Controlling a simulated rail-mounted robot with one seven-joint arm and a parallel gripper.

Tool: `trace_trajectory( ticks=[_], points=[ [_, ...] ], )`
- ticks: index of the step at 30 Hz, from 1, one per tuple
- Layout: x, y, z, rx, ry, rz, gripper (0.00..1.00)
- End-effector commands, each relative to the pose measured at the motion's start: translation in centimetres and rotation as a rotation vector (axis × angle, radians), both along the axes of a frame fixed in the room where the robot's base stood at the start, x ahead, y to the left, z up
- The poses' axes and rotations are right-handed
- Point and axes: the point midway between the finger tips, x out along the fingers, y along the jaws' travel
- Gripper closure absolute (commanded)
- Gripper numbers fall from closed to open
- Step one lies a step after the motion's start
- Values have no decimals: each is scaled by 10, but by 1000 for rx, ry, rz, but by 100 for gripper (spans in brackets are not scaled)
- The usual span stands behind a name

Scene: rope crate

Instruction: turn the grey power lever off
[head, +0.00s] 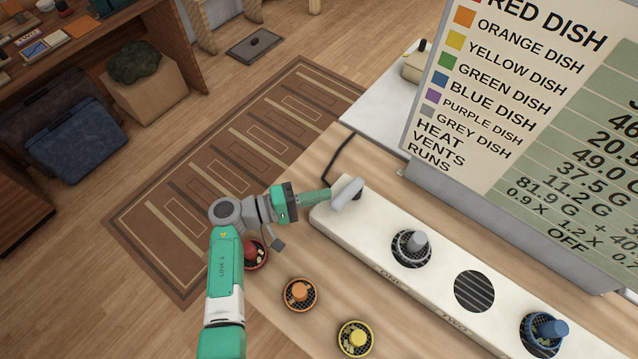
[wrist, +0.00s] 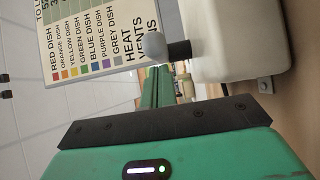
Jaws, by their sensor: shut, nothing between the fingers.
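The grey power lever (head: 347,196) is a thick bar on a dark pivot at the left end of the long white unit (head: 385,278). It slants up to the right in the head view. In the wrist view the lever (wrist: 158,50) shows end-on as a rounded grey knob with a dark shaft, just beyond my fingers. My gripper (head: 326,194) is shut and empty, its green fingertips right beside the lever's left side. The fingers also show in the wrist view (wrist: 157,88). I cannot tell whether they touch the lever.
A grey dish (head: 411,248) and a blue dish (head: 543,333) sit on the unit, with a bare vent (head: 474,291) between them. Red (head: 258,254), orange (head: 300,294) and yellow (head: 355,338) dishes stand on the table in front. A large sign board (head: 470,175) rises behind.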

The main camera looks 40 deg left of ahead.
Motion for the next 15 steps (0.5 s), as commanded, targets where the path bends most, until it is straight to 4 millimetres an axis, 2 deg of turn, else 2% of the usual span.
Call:
trace_trajectory(
  ticks=[1, 4, 6, 9, 15],
  points=[
    [1, 9, -9, 3, -3, 1, 100],
    [4, 32, -12, 6, -5, -3, 100],
    [-18, 38, -1, 0, -1, 0, 100],
    [-45, 46, -1, 1, -1, 0, 100],
    [-81, 57, 0, 2, -1, -2, 100]
  ],
)
